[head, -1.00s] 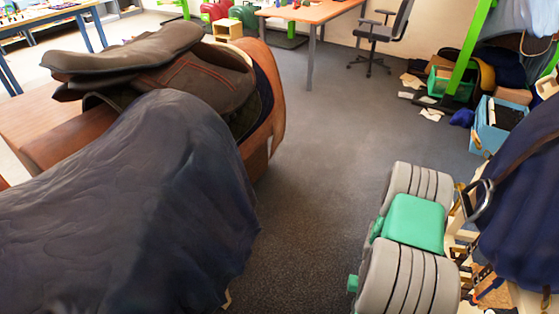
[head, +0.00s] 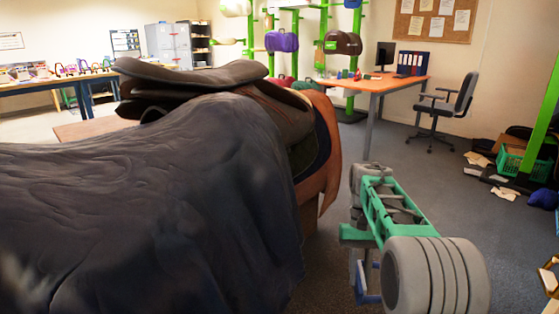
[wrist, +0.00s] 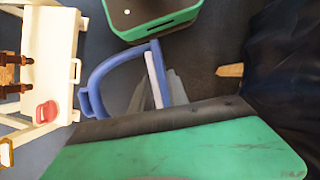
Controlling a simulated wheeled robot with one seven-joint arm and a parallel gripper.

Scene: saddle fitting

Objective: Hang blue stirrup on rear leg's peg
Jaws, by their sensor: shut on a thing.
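The blue stirrup (wrist: 101,72) shows in the wrist view as a blue arch with a pale strip along one side. In the head view a bit of blue (head: 367,298) shows below my arm, probably the stirrup. A pale wooden peg-like tip (wrist: 230,70) sticks out from the dark cloth at the right of the wrist view, apart from the stirrup. The leg behind it is hidden, so I cannot tell which leg it belongs to.
A dark blue blanket (head: 150,200) drapes a large form at left, with a brown saddle (head: 300,135) behind. A white wooden stand (wrist: 50,70) with brown pegs and a red item is at left in the wrist view. Open floor (head: 430,190) lies at right.

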